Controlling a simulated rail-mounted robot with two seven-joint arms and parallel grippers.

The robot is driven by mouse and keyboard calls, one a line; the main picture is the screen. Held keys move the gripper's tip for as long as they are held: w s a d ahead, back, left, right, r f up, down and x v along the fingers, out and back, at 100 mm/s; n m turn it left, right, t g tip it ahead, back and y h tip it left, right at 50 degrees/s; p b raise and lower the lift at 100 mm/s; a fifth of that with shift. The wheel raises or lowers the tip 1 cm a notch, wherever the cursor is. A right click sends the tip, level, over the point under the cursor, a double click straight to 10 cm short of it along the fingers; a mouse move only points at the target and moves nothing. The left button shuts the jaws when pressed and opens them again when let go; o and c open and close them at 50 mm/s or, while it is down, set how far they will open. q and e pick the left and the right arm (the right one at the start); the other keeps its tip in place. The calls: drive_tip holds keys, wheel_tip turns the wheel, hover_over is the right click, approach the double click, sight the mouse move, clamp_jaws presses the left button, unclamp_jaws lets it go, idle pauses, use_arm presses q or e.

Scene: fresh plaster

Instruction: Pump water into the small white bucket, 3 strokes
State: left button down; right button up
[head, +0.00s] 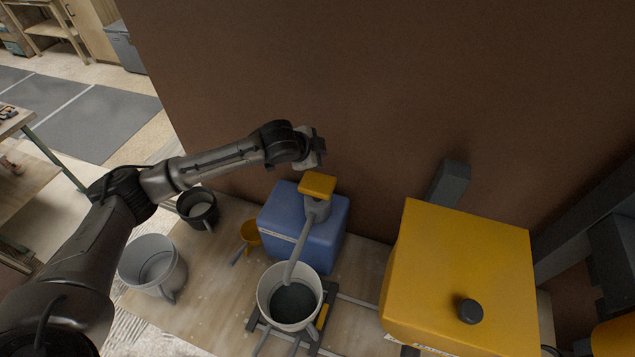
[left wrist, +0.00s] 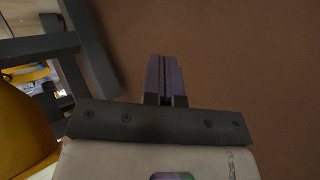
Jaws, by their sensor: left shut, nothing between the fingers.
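The small white bucket (head: 267,294) stands upright with its open top under the pump's grey spout (head: 300,245). Its inside looks dark grey low down; I cannot tell whether that is water. The pump's yellow head (head: 318,184) sits on top of the blue canister (head: 283,215), next to the brown wall. My left gripper (head: 319,146) is shut and empty, above and just behind the pump head, apart from it. In the left wrist view its closed fingers (left wrist: 165,82) point at the plain brown wall, and the pump is out of that view. My right gripper is not in view.
A larger grey bucket (head: 151,262), a black bucket (head: 198,208) and a yellow scoop (head: 250,233) stand left of the canister on the wooden table (head: 205,285). A big yellow box with a black knob (head: 460,270) blocks the right. A dark stand lies under the white bucket.

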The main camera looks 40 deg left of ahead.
use_arm(q)
drive_tip(key=b, duration=0.8)
approach(327, 177)
drive_tip(key=w, duration=0.3)
drive_tip(key=shift+w+f, duration=0.3)
drive_tip(key=shift+f, duration=0.05)
drive_tip(key=shift+f+p, duration=0.25)
drive_tip(key=shift+p, duration=0.1)
drive_tip(key=shift+f, duration=0.75)
drive_tip(key=shift+d+f, duration=0.1)
drive_tip(key=shift+f, duration=0.05)
drive_tip(key=shift+f, duration=0.25)
